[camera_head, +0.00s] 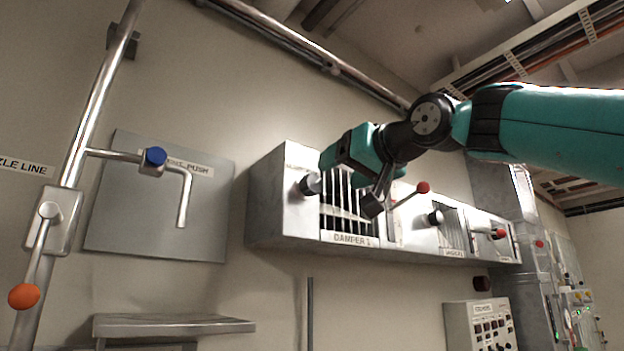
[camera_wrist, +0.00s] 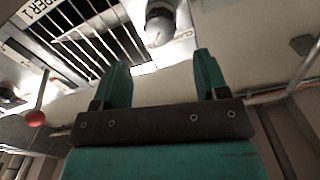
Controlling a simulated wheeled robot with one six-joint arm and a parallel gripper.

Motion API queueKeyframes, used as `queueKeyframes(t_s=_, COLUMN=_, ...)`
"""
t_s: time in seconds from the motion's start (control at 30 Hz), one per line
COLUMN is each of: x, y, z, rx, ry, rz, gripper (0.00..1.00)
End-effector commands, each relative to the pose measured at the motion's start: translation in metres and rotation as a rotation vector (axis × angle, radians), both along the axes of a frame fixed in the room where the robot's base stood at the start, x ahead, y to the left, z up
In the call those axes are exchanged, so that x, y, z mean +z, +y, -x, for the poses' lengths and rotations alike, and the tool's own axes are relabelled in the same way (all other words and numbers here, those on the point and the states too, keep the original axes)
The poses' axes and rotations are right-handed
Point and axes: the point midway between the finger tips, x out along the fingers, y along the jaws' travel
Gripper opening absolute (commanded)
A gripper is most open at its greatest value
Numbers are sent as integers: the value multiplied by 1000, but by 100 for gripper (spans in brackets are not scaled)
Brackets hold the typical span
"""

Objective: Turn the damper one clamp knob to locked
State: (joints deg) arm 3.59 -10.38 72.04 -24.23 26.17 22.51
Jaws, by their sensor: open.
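The damper one clamp knob (camera_head: 309,185) is a short dark and metallic knob on the left part of the damper one unit's (camera_head: 352,239) front. In the wrist view the knob (camera_wrist: 161,22) shows at the top, beside a small label only partly readable. My gripper (camera_wrist: 161,62) is open and empty, with its two teal fingers apart. The knob lies beyond the fingertips, roughly in line with the gap and not between them. In the head view my gripper (camera_head: 326,164) is in front of the unit's slats, just right of the knob. The knob's set position cannot be read.
A lever with a red ball (camera_head: 423,187) sticks out right of the slats; its red ball (camera_wrist: 34,117) shows at left in the wrist view. A second unit with a similar knob (camera_head: 435,218) is further right.

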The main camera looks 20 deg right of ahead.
Motion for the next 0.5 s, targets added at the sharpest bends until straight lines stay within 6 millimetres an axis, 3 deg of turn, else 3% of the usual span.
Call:
queueKeyframes(t_s=0.2, x=4, y=16, z=-48, rx=3, ry=4, rz=0, gripper=67)
queueKeyframes(t_s=0.5, x=2, y=28, z=-84, rx=0, ry=0, rz=1, gripper=67)
